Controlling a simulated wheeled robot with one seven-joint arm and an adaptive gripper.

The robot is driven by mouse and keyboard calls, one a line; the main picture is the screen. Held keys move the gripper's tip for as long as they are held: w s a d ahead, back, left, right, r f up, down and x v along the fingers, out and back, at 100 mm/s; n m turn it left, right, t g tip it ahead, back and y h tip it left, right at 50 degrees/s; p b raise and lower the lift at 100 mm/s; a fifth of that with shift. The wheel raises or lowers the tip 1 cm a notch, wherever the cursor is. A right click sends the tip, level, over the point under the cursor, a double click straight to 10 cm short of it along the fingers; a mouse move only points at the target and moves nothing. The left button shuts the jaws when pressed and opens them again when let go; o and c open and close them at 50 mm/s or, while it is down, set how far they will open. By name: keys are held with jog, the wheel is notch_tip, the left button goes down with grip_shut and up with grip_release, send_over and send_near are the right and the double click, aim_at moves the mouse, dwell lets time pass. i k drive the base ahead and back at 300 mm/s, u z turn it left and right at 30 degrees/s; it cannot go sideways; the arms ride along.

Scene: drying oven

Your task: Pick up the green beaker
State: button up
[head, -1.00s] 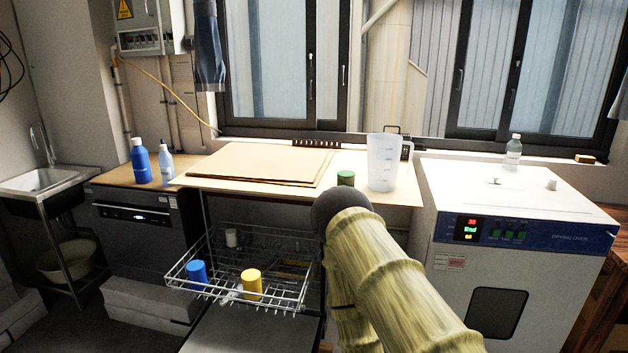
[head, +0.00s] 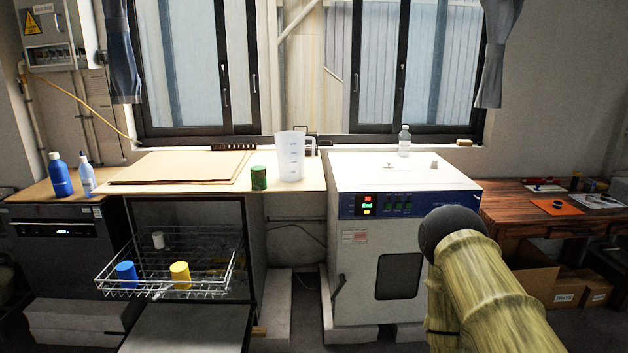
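The green beaker (head: 259,177) stands on the wooden counter, just left of a tall clear measuring jug (head: 290,157). It is in full view, with nothing in front of it. My arm shows at the lower right of the head view, in front of the drying oven's right side and well to the right of the beaker. My gripper cannot be made out, so its fingers and anything in them do not show.
A pulled-out wire rack (head: 170,284) below the counter holds a blue beaker (head: 126,274), a yellow beaker (head: 180,274) and a white one (head: 158,240). The drying oven (head: 362,270) stands right of the counter. A cardboard sheet (head: 182,167) lies left of the green beaker.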

aim_at(258, 173)
jog(key=z, duration=0.55)
jog(key=i, duration=1.7)
jog(key=u, duration=0.6)
